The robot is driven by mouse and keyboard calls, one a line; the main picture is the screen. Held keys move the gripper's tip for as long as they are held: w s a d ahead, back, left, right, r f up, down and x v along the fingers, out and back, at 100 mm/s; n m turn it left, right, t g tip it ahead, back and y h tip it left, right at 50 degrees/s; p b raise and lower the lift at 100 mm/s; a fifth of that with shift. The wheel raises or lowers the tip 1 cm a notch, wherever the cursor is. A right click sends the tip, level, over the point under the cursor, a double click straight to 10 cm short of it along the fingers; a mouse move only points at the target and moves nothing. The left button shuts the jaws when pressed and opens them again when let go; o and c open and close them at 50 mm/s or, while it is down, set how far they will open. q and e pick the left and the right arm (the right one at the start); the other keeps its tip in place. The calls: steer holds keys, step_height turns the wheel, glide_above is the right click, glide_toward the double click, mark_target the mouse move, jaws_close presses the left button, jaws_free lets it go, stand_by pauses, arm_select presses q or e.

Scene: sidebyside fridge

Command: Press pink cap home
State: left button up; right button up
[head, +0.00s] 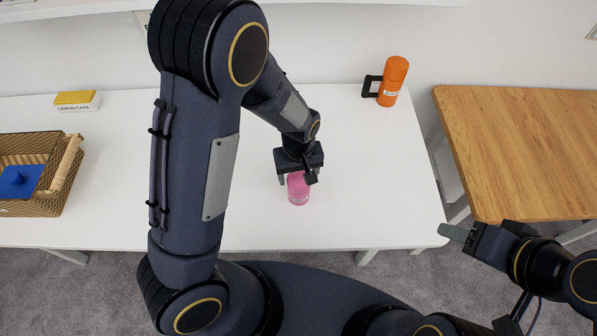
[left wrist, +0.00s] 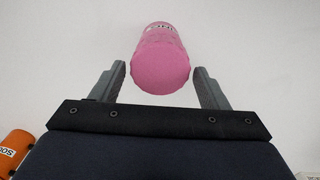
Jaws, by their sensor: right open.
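The pink jar with its pink cap (head: 298,189) stands on the white table, with a small label on its side. In the left wrist view the pink cap (left wrist: 162,68) fills the space ahead of the fingers, its round top facing the camera. My left gripper (head: 297,180) is over the jar, its fingers spread on either side of the cap. In the left wrist view the left gripper (left wrist: 160,88) is open, with a gap at each side of the cap. My right gripper (head: 442,231) is off the table's right front corner, empty.
An orange labelled mug (head: 393,82) with a black handle stands at the back right of the white table (head: 350,140). A yellow-topped box (head: 77,101) and a wicker basket (head: 35,205) holding a blue item are at left. A wooden table (head: 520,150) stands at right.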

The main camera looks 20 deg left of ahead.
mark_target(299, 177)
arm_select(q)
steer(key=shift+o, duration=1.2)
step_height(299, 177, up, 7)
steer(key=shift+f, duration=0.15)
steer(key=shift+r, duration=0.55)
steer(key=shift+s+a+r, duration=0.1)
steer(key=shift+r, duration=0.05)
steer(key=s+a+r+m+t+h, duration=0.2)
steer(key=s+a+r, duration=0.2)
steer(key=s+r, duration=0.2)
steer(key=s+a+r+m+t+h, duration=0.1)
steer(key=s+a+r+t, duration=0.2)
steer(key=s+r, duration=0.3)
steer(key=s+a, duration=0.1)
steer(key=s, duration=0.3)
steer(key=shift+s+a+r+m+t+h, duration=0.25)
steer(key=shift+a+m+t+h, duration=0.05)
steer(key=shift+a+m+h, duration=0.1)
